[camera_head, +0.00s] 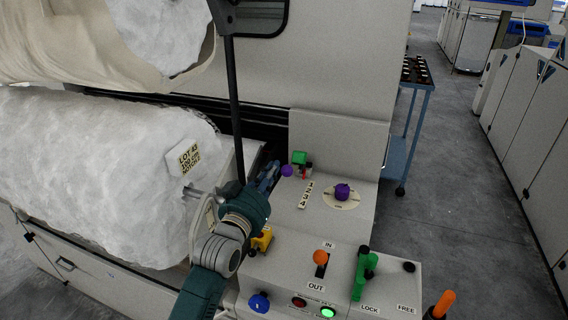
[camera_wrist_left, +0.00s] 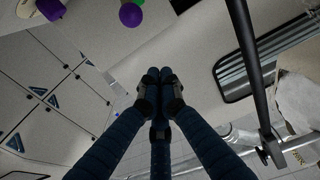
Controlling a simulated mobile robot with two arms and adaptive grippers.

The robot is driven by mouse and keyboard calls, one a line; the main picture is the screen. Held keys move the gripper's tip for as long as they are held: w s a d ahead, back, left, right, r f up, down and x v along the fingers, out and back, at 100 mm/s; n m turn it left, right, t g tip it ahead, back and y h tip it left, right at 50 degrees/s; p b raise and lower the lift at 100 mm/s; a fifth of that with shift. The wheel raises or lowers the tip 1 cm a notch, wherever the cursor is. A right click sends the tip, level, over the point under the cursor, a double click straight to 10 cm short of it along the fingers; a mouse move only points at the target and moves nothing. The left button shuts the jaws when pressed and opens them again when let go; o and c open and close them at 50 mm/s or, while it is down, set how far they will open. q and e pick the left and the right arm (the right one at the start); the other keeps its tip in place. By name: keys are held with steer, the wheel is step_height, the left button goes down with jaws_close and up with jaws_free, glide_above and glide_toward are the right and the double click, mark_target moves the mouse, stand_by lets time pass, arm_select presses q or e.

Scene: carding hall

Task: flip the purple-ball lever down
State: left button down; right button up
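The purple ball (camera_wrist_left: 131,15) shows at the top of that view, apart from the fingertips. My right gripper is not in view.
A purple knob (camera_head: 342,191) on a round dial stands right of the lever. An orange-ball lever (camera_head: 320,257), green handle (camera_head: 360,276) and blue knob (camera_head: 259,302) are nearer the front. A black bar (camera_head: 234,110) rises beside the gripper. A white fibre roll (camera_head: 100,170) fills the left.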

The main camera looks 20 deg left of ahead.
arm_select(q)
steer(key=p, duration=0.3)
glide_above(285, 169)
steer(key=shift+w+r, duration=0.3)
steer(key=shift+r, duration=0.05)
steer(key=f, duration=0.2)
steer(key=shift+s+f+p, duration=0.35)
steer(key=shift+f, duration=0.05)
steer(key=shift+s+f, duration=0.3)
steer(key=shift+f, duration=0.4)
steer(key=shift+f, duration=0.1)
step_height(285, 169, down, 6)
steer(key=s+t+b, duration=0.1)
steer(key=s+b, duration=0.2)
steer(key=b, duration=0.3)
steer(key=shift+t+b, duration=0.3)
steer(key=shift+b, duration=0.05)
